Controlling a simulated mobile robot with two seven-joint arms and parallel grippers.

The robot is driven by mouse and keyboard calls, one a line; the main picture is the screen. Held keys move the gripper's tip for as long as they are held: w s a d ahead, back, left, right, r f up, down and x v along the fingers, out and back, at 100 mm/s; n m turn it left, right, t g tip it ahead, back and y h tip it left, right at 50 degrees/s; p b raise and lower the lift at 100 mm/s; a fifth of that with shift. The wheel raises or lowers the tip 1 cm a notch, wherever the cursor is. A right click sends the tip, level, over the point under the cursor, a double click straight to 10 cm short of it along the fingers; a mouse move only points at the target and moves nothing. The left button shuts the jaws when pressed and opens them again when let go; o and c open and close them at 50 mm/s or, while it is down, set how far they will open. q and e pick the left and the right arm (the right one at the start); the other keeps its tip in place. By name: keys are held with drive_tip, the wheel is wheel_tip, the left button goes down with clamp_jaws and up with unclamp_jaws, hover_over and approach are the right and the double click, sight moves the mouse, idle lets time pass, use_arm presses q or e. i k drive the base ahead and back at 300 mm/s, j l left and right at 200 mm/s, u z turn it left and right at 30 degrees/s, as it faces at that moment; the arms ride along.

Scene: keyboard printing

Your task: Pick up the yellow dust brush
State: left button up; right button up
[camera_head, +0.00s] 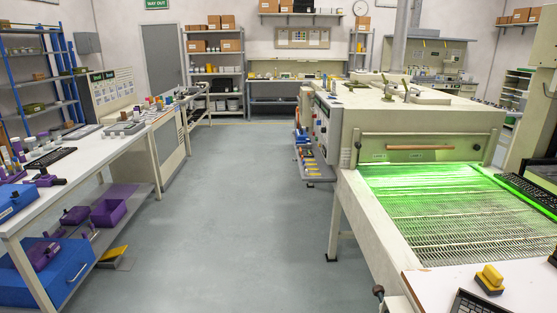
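A small yellow block-shaped object with a dark base, which looks like the yellow dust brush (490,276), sits on a white table (523,292) at the lower right. Its dark underside rests on the table top. Neither of my grippers is in view, so nothing is seen near the brush or held.
A dark keyboard (478,303) lies just in front of the brush, cut off by the frame. A green-lit conveyor (458,222) from a large cream machine (425,120) is behind it. A white workbench (85,150) stands at the left. The grey floor (225,210) between is clear.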

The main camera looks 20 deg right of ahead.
sight(489, 280)
drive_tip(key=i+l+z, duration=0.1)
drive_tip(key=i+z, duration=0.25)
drive_tip(key=i, duration=0.35)
drive_tip(key=i+j+z, duration=0.1)
drive_tip(key=i+z, duration=0.25)
drive_tip(key=i, duration=0.4)
drive_tip(key=i+z, duration=0.25)
drive_tip(key=z, duration=0.15)
drive_tip(key=i+j+z, duration=0.1)
drive_tip(key=i+z, duration=0.3)
drive_tip(key=i+j+z, duration=0.15)
drive_tip(key=z, duration=0.2)
drive_tip(key=i+j+z, duration=0.2)
drive_tip(key=z, duration=0.2)
